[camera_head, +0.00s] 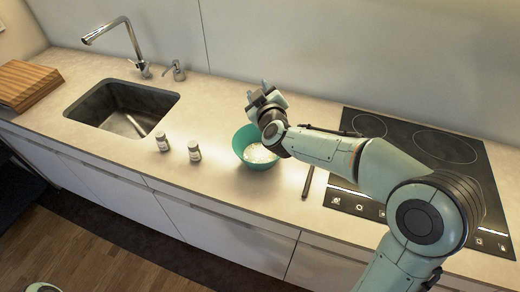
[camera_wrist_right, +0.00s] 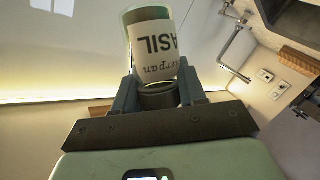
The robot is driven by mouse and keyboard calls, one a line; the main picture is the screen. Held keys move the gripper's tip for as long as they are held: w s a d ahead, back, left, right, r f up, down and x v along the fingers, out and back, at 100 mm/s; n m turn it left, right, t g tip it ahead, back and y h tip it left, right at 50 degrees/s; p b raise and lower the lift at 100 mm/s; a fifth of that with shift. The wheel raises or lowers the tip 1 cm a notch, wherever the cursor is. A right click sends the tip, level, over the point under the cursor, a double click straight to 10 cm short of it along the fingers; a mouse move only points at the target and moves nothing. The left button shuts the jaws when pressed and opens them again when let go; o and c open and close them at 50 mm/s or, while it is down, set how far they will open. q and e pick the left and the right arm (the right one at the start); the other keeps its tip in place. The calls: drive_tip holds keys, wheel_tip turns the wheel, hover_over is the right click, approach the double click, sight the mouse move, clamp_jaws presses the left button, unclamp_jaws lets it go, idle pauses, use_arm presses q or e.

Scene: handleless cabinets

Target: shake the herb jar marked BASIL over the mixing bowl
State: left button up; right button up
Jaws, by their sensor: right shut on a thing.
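My right gripper (camera_head: 262,88) is above the teal mixing bowl (camera_head: 240,146), which holds something whitish. In the right wrist view the gripper (camera_wrist_right: 157,92) is shut on a jar (camera_wrist_right: 152,45) at its dark cap end. The white label shows "ASIL" upside down in the picture, its first letter cut off by the jar's curve. The jar's greenish end points away from the gripper. In the head view the jar is mostly hidden by the gripper, so its tilt is unclear there.
Two small jars (camera_head: 162,141) (camera_head: 194,151) stand left of the bowl. A sink (camera_head: 120,105) with tap and a wooden board (camera_head: 27,84) are farther left. A dark stick-like thing (camera_head: 308,182) lies between bowl and hob (camera_head: 425,150). Counter behind the bowl is clear.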

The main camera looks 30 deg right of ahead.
drive_tip(key=r+m+y+p, duration=0.1)
drive_tip(key=r+m+g+p, duration=0.1)
drive_tip(key=m+p, duration=0.1)
drive_tip(key=shift+w+y+p, duration=0.15)
drive_tip(key=shift+y+p, duration=0.15)
drive_tip(key=shift+y, duration=0.1)
drive_tip(key=shift+w+d+f+m+g+y, duration=0.1)
drive_tip(key=shift+m+g+y, duration=0.5)
drive_tip(key=shift+m, duration=0.4)
drive_tip(key=shift+s, duration=0.3)
use_arm(q)
drive_tip(key=w+r, duration=0.5)
drive_tip(key=shift+w+r+t, duration=0.15)
drive_tip(key=shift+w+t, duration=0.1)
drive_tip(key=shift+t, duration=0.15)
use_arm(e)
drive_tip(key=shift+w, duration=0.15)
